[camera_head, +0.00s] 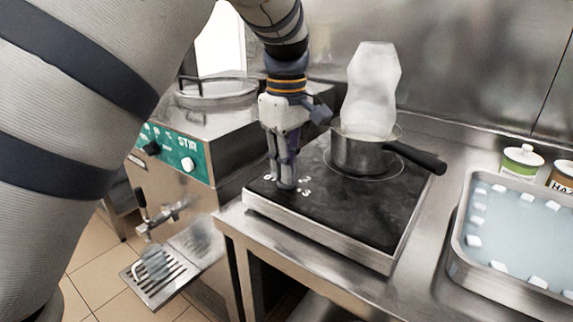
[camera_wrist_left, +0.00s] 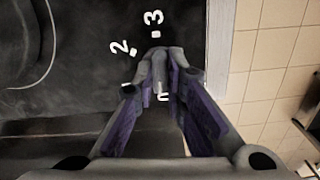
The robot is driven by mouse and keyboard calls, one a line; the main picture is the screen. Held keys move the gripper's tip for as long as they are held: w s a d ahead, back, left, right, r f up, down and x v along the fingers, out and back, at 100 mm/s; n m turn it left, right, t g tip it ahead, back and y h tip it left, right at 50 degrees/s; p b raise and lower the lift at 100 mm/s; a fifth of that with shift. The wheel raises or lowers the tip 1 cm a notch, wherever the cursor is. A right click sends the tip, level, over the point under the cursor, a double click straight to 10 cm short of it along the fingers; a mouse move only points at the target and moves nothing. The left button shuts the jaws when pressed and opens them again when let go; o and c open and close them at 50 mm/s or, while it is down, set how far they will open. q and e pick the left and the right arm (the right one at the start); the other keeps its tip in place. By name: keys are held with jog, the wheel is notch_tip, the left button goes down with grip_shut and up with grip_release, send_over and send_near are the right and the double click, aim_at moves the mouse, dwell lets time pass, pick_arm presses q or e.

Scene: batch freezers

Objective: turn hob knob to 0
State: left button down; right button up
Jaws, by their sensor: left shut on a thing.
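The black hob (camera_head: 345,205) stands on the steel counter. Its knob sits at the hob's front left corner, mostly hidden by my fingers in the head view. In the left wrist view the grey knob (camera_wrist_left: 160,68) is between my purple-padded fingers, with white marks 2 and 3 beyond it. A further mark is partly hidden by the knob, and no 0 can be read. Which mark the knob points at is not clear. My left gripper (camera_head: 285,184) reaches straight down and is shut on the knob; it also shows in the wrist view (camera_wrist_left: 162,85). My right gripper is not in view.
A saucepan (camera_head: 362,156) holding a whitish translucent container (camera_head: 372,90) stands on the hob, its black handle pointing right. A green-panelled machine (camera_head: 180,152) stands left. A tray of pale blue liquid with white cubes (camera_head: 455,268) and small jars (camera_head: 521,160) are at right.

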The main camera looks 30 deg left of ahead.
pick_arm(q)
jog(key=shift+n, duration=0.9)
jog(key=c, duration=1.6)
grip_release()
jog(key=shift+c, duration=0.2)
notch_tip(320, 180, up, 12)
